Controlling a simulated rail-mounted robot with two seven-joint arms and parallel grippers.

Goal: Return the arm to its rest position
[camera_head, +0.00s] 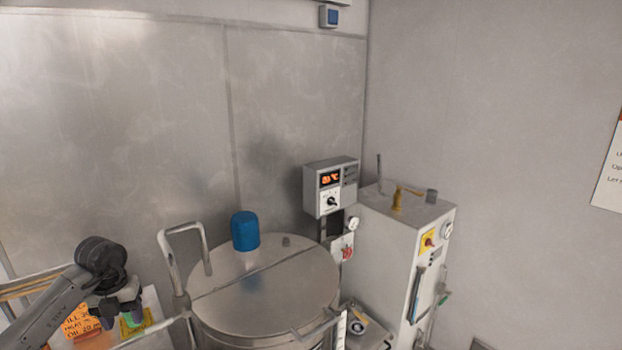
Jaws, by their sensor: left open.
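My left arm (58,312) comes in from the lower left corner, bent at a dark joint. My left gripper (120,314) points downward at its end and is open, with nothing seen between its fingers. My right gripper is not in view.
A round steel vat (265,298) with a blue cylinder (245,231) on its lid stands at bottom centre. A bent metal handle (168,255) rises between my arm and the vat. A control box (330,187) and a grey cabinet (390,260) stand right of it.

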